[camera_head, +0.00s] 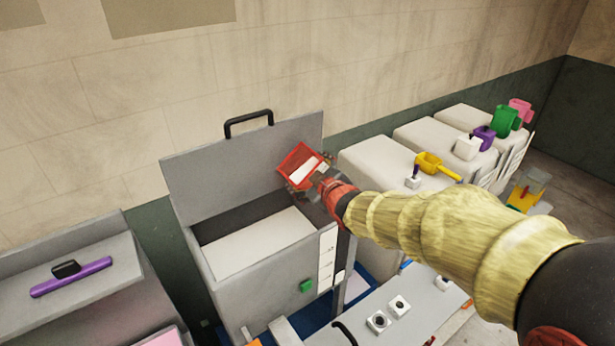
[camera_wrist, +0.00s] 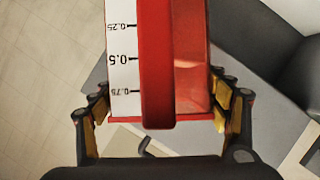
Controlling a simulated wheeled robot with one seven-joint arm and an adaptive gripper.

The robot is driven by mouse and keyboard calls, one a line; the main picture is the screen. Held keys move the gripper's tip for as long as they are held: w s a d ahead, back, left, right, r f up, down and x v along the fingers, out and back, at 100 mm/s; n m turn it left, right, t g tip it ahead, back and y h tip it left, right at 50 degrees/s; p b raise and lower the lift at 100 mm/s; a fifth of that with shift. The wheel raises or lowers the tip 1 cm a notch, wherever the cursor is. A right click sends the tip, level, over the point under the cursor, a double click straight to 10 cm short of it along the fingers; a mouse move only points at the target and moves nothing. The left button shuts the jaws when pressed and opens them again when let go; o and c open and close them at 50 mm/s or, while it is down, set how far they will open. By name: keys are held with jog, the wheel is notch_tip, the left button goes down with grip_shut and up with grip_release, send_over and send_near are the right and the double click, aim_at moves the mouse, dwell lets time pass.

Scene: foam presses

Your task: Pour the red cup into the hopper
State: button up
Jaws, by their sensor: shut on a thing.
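The red cup (camera_head: 291,158) is held up at the right edge of the raised lid, above the right rear part of the grey hopper (camera_head: 262,284). It looks tilted. A white patch shows on it, and I cannot tell whether that is contents or its label. The hopper is open, with a pale surface inside. My gripper (camera_head: 318,180) is shut on the cup. In the wrist view, my gripper's fingers (camera_wrist: 160,103) flank the red cup (camera_wrist: 190,60), which bears a white scale with marks 0.25, 0.5 and 0.75.
The hopper's lid (camera_head: 235,165) stands open against the wall. White blocks (camera_head: 385,165) stand at right, with a yellow scoop (camera_head: 432,165) and green (camera_head: 505,120), purple and pink cups on them. A green button (camera_head: 306,286) is on the hopper's front.

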jog(key=shift+s+f+n+t+b, duration=0.15)
jog(key=shift+n+b, duration=0.25)
jog(key=shift+b, duration=0.95)
jog(key=shift+w+f+n+t+b, duration=0.15)
jog(key=shift+n+t+b, duration=0.2)
jog(key=shift+b, duration=1)
